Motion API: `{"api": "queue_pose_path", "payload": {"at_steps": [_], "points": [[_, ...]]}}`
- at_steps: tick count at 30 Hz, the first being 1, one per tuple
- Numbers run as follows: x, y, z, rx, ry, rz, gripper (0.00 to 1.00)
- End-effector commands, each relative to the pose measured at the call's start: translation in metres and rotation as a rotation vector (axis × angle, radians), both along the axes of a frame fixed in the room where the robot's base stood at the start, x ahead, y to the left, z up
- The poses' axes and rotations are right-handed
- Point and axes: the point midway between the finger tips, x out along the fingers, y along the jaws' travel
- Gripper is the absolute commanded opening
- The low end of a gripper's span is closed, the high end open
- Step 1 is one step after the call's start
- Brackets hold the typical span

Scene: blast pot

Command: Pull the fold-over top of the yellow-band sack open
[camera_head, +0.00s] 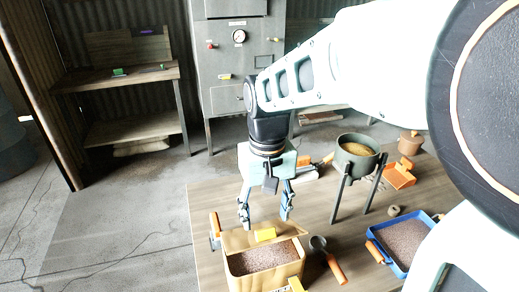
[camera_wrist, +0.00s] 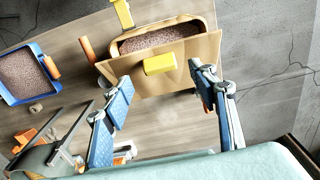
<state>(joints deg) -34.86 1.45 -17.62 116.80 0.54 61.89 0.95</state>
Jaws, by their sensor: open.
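The tan sack (camera_head: 277,282) stands at the front of the table, and brown granules (camera_head: 262,257) show in its open mouth. Its fold-over top (camera_head: 236,240) leans outward at the far edge, with a yellow tab (camera_head: 265,234) on it. In the wrist view, the flap (camera_wrist: 127,72) and yellow tab (camera_wrist: 160,63) face my gripper, with the granules beyond. My gripper (camera_head: 265,213) is open and empty, pointing down just behind the flap. Its fingers (camera_wrist: 160,80) are spread to either side of the tab. I cannot tell whether either touches the flap.
A scoop with an orange handle (camera_head: 336,268) lies right of the sack. A pot (camera_head: 357,160) on legs stands behind it. A blue tray (camera_head: 432,217) of granules is at right, and an orange dustpan (camera_head: 399,177) farther back. An orange-handled tool (camera_head: 214,224) is by the left edge.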

Motion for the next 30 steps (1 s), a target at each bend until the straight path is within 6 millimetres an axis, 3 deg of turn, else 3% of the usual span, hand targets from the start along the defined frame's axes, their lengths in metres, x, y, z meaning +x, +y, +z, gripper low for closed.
{"api": "queue_pose_path", "payload": {"at_steps": [1,9,21,30], "points": [[0.000,0.000,-0.013,0.000,0.001,0.001,0.54],[0.000,0.000,-0.043,0.001,-0.001,0.000,0.54],[0.000,0.000,-0.047,0.001,-0.001,0.000,0.54],[0.000,0.000,-0.047,0.001,-0.001,0.000,0.22]]}}
